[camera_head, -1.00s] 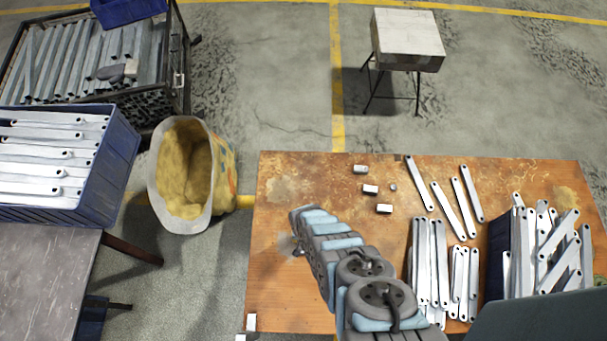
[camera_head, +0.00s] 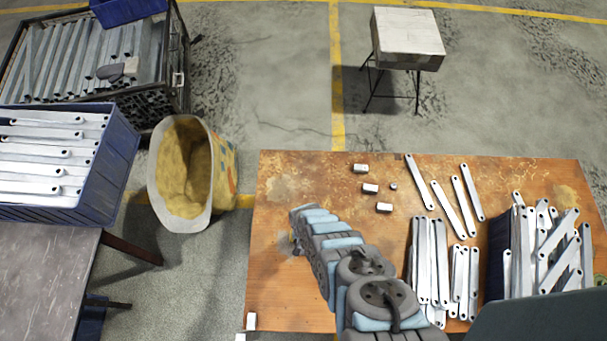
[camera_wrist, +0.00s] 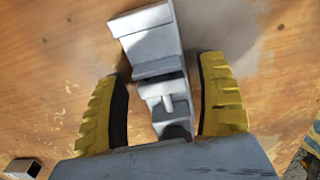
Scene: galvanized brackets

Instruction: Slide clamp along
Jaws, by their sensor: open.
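In the wrist view, a grey metal clamp (camera_wrist: 150,45) lies on the wooden table between the yellow ribbed fingers of my gripper (camera_wrist: 168,95). Its broad jaw end lies beyond the fingertips, and its narrower part with a short light pin runs back between the fingers. Gaps show on both sides of the narrow part, so my gripper is open around it. In the head view, my arm covers the clamp, and only a trace of the gripper (camera_head: 296,243) shows at the arm's end over the left part of the table (camera_head: 300,312).
Small metal blocks (camera_head: 370,188) lie near the table's back. Loose flat brackets (camera_head: 447,208) and bracket stacks (camera_head: 428,262) lie at the right, beside a blue bin (camera_head: 496,258) of brackets. A yellow-lined sack (camera_head: 222,175) stands left of the table. The table's left part is largely clear.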

